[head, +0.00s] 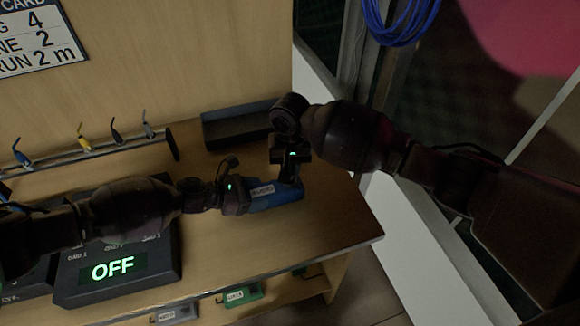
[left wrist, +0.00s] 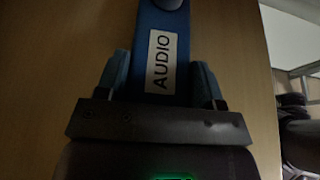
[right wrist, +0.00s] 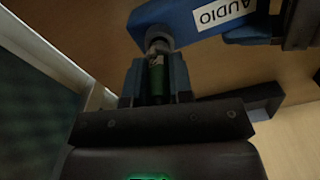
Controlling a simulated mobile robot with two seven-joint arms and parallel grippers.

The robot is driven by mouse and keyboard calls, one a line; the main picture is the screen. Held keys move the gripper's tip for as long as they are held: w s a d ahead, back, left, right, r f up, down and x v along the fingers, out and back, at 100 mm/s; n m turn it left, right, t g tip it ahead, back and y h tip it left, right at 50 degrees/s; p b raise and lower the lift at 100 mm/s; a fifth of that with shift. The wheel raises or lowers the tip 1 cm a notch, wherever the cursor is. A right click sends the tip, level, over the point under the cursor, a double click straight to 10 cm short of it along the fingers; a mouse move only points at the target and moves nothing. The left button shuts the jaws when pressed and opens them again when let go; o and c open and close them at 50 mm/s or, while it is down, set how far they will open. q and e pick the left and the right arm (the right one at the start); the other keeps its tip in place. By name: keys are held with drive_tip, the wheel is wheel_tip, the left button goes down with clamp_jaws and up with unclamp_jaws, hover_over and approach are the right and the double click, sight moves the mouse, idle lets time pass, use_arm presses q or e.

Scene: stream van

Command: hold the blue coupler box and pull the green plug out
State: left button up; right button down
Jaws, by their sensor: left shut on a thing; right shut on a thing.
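The blue coupler box (head: 322,191) with a white AUDIO label lies above the wooden bench at its right part. My left gripper (head: 250,193) is shut on its left part; the left wrist view shows the box (left wrist: 172,20) between both fingers. A metal barrel (right wrist: 158,45) shows between the plug and the box (right wrist: 180,18). I cannot tell how deep it sits. The plug is hidden in the head view.
A black tray (head: 235,122) stands at the back of the bench. A rack (head: 90,152) with several coloured plugs is at the back left. A dark console (head: 120,278) reading OFF is at the front left. The bench's right end is clear. A blue cable coil (head: 402,22) hangs above.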

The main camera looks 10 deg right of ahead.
drive_tip(key=shift+r, duration=0.6)
idle(0.3)
drive_tip(key=shift+r, duration=1.45)
use_arm(q)
drive_tip(key=o, duration=1.2)
drive_tip(key=shift+c, duration=0.2)
drive_tip(key=shift+a, duration=0.1)
drive_tip(key=v, duration=1.2)
